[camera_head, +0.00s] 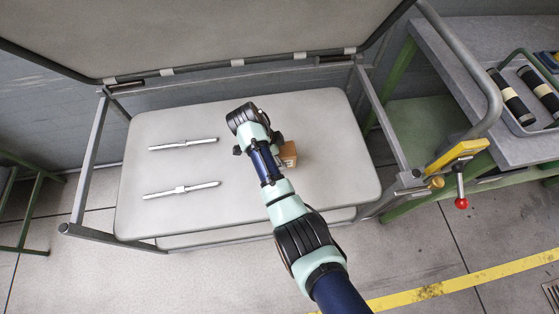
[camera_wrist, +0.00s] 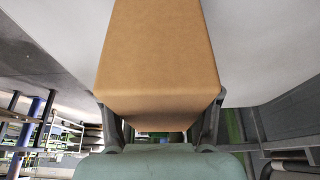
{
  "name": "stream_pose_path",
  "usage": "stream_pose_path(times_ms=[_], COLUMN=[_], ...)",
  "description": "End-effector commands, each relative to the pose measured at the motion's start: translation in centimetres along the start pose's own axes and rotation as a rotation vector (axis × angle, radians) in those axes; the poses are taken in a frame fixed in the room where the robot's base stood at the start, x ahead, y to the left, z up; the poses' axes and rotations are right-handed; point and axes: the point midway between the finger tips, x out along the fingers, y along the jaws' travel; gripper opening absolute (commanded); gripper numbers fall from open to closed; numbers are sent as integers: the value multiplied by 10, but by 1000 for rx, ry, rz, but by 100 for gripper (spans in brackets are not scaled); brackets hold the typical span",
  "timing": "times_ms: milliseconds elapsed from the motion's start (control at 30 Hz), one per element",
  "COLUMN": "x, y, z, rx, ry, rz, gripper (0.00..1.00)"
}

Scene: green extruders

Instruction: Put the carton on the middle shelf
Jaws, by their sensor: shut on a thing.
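The brown carton (camera_head: 288,153) shows in the head view just right of my wrist, over the right half of the light grey middle shelf (camera_head: 165,125). It fills the upper middle of the wrist view (camera_wrist: 158,50). My gripper (camera_wrist: 160,122) is shut on the carton, with one dark finger on each side of it. In the head view my own arm hides most of the gripper and part of the carton. I cannot tell whether the carton touches the shelf or is held just above it.
Two silver rods (camera_head: 183,144) (camera_head: 182,189) lie on the shelf's left half. A large grey upper panel (camera_head: 200,40) hangs over the back edge. At right stands a workbench (camera_head: 475,80) with a tray of black cylinders (camera_head: 512,97) and a red-knobbed lever (camera_head: 461,203).

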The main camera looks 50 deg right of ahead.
Motion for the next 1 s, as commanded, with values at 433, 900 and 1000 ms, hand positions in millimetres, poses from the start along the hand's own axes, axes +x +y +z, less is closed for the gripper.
stream_pose_path(times_ms=[433, 900, 1000], x=[26, 26, 18], y=[0, 0, 0], z=[11, 10, 9], rx=[1, 1, 1], ry=[0, 0, 0], rz=[-1, -1, -1], gripper=[0, 89, 89])
